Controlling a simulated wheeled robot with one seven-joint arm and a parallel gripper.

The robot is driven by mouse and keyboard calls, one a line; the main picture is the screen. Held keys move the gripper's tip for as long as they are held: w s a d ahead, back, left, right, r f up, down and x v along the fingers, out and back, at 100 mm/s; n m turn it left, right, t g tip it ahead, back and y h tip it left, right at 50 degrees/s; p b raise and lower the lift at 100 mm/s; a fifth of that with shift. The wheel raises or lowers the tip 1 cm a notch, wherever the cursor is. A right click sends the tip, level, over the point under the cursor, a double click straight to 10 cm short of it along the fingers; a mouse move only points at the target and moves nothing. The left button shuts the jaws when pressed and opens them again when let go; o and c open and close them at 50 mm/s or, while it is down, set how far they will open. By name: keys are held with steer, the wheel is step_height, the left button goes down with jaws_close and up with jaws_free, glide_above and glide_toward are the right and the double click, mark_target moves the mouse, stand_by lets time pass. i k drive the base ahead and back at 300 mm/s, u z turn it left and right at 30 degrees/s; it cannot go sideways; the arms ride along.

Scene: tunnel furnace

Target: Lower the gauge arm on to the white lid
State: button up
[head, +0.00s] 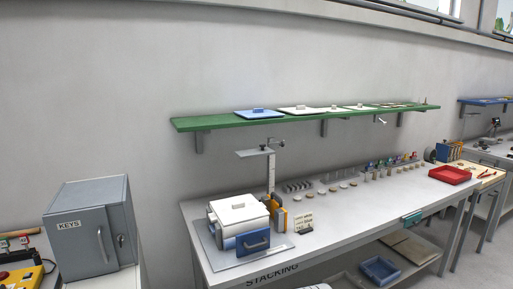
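The gauge stands on the left part of the workbench, with an upright pale scale (271,175). Its flat grey gauge arm (252,153) sticks out to the left near the top of the scale. The white lid (238,210) with a small raised handle lies on a white box with a blue front (253,244). The gauge arm is well above the lid, with a clear gap between them. An orange and dark part (279,216) is at the foot of the scale. My gripper is not in view.
A green shelf (222,123) with flat blue and white lids runs along the wall above the gauge. A grey KEYS cabinet (90,228) stands to the left. Several small parts and a red tray (449,175) are farther right. The bench (350,215) is clear along its front.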

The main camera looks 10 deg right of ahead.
mark_target(263, 151)
steer(key=u, duration=0.55)
steer(key=i, duration=0.75)
steer(key=u, duration=0.4)
